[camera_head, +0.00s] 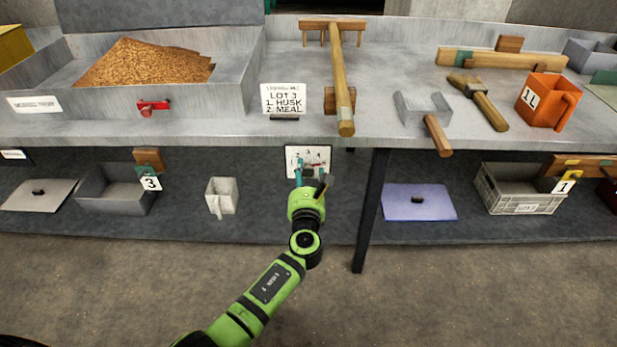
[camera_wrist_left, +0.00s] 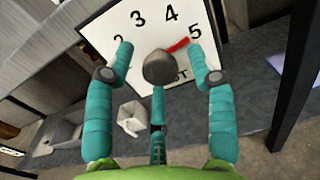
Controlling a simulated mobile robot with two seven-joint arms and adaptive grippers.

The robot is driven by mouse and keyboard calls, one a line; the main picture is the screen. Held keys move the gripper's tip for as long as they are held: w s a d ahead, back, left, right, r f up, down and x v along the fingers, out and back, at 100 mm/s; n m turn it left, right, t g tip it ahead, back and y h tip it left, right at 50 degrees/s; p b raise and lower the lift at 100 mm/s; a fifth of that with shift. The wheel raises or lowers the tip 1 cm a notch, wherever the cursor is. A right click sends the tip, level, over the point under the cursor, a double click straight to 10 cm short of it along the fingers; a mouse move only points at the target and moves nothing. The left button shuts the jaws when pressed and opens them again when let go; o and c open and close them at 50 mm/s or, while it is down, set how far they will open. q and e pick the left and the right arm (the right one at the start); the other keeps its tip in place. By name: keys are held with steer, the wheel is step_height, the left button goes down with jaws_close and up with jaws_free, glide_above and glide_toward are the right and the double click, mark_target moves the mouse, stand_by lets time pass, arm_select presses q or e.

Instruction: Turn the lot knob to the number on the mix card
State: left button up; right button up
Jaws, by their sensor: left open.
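The mix card (camera_head: 284,99) stands on the table edge and reads LOT 3, 1. HUSK, 2. MEAL. The lot dial plate (camera_head: 292,153) hangs below the table edge, partly hidden by my gripper. In the left wrist view the dial plate (camera_wrist_left: 140,42) shows 2, 3, 4 and 5. Its dark knob (camera_wrist_left: 159,69) has a red pointer (camera_wrist_left: 182,44) towards 5, on the side of 4. My left gripper (camera_head: 311,171) is in front of the dial. Its open teal fingers (camera_wrist_left: 158,52) lie either side of the knob in that view; I cannot tell whether they touch it. My right gripper is out of view.
A table leg (camera_head: 372,210) stands just right of my left arm. A grey cup (camera_head: 222,195) and a grey bin (camera_head: 113,191) are on the lower shelf to the left.

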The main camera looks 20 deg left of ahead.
arm_select(q)
steer(key=shift+w, duration=0.15)
jaws_close()
